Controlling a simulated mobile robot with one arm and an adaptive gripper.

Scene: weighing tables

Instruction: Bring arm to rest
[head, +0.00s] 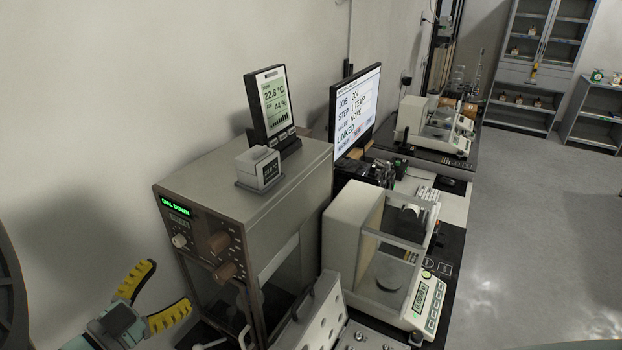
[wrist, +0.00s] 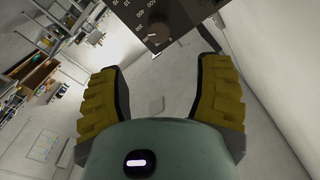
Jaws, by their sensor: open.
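My gripper (head: 151,300) is at the lower left of the head view, left of the brown-grey instrument cabinet (head: 240,200). Its two yellow ribbed fingers are spread apart, with nothing between them. In the wrist view my gripper (wrist: 158,95) also shows both yellow fingers wide open and empty. Past the fingertips at the top of that view is a dark panel (wrist: 150,20) with a knob and printed numbers. No contact with the cabinet shows. Most of my arm is outside the head view.
On the cabinet stand a display (head: 270,104) reading 22.8 °C and a small grey logger (head: 258,168). Right of it are a monitor (head: 354,110) and a glass-sided balance (head: 378,255). The wall (head: 100,130) is close on the left. Open floor (head: 540,220) lies at right.

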